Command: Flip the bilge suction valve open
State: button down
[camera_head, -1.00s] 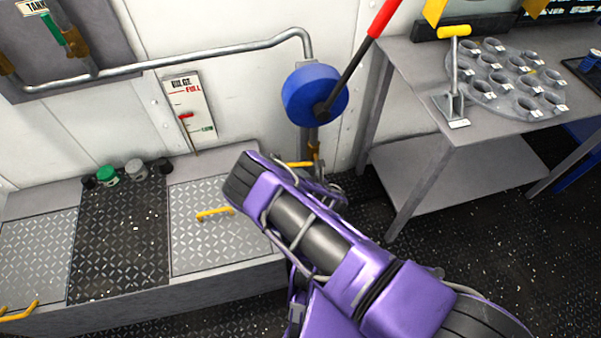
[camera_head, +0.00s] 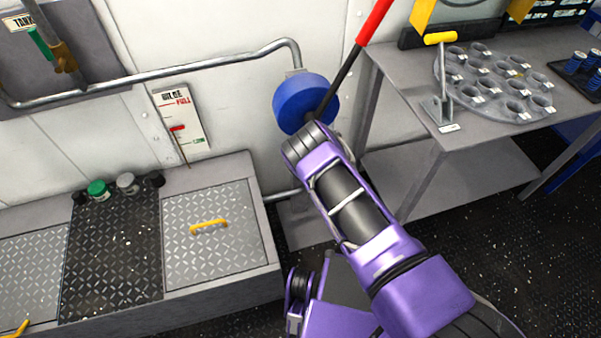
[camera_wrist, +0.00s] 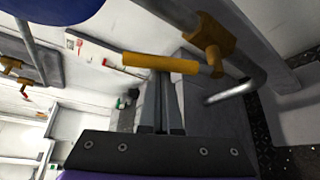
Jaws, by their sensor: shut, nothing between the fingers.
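In the wrist view a brass valve body (camera_wrist: 212,42) sits on a grey pipe. Its yellow lever (camera_wrist: 158,63) sticks out to the left, across the pipe. My gripper (camera_wrist: 164,84) is shut and empty, its two fingers side by side. The fingertips appear just below the middle of the lever; I cannot tell whether they touch it. In the head view my purple arm hides both the gripper and this valve, below the blue round pump (camera_head: 303,103) with its red-gripped handle (camera_head: 374,20).
A BILGE gauge (camera_head: 178,115) hangs on the wall. Another valve with a green handle (camera_head: 40,42) is at top left. A low plated bench (camera_head: 215,225) stands left, and a grey table (camera_head: 400,75) with a cup rack (camera_head: 500,84) stands right.

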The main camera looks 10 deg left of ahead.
jog(key=shift+w+d+r, duration=0.2)
jog(key=shift+w+d, duration=0.15)
jog(key=shift+d, duration=0.2)
jog(key=shift+w+d+r, duration=0.15)
jog(key=shift+w+d, duration=0.15)
jog(key=shift+d, duration=0.3)
